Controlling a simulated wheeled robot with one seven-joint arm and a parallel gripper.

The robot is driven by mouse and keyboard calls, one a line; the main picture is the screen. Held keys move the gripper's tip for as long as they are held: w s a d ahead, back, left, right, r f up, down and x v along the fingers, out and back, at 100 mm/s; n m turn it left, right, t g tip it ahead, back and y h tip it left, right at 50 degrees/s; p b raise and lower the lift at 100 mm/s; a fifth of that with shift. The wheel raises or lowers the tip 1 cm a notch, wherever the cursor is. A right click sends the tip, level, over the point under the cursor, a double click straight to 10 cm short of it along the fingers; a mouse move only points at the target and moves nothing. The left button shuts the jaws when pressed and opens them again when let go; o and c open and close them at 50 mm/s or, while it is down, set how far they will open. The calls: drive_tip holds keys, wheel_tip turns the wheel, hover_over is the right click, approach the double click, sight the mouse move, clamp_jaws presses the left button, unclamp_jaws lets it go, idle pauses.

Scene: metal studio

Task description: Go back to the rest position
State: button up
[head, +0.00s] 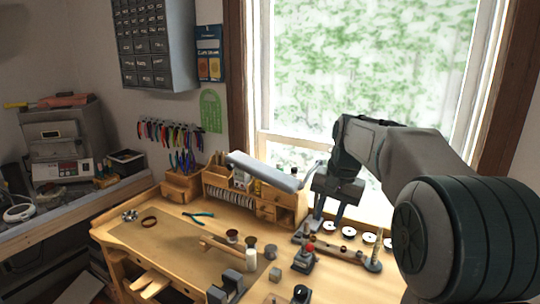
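My arm reaches in from the right edge of the head view, with its forearm in front of the window. My gripper (330,216) points down above the back right part of the wooden workbench (175,245). Its two fingers are apart, and I see nothing between them. The fingertips show in front of small items at the back of the bench; I cannot tell how far above them they are.
A wooden organizer (265,208) and a grey lamp head (266,171) are left of my gripper. The bench's left middle is mostly clear.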

drive_tip(key=s+f+n+t, duration=0.1)
drive_tip(key=s+f, duration=0.3)
drive_tip(key=s, duration=0.8)
drive_tip(key=s+f+n+t+h, duration=0.1)
drive_tip(key=s+f+n, duration=0.3)
drive_tip(key=s, duration=0.9)
drive_tip(key=shift+a+f+t+h, duration=0.15)
drive_tip(key=shift+a+t+h, duration=0.15)
drive_tip(key=shift+a+t, duration=0.1)
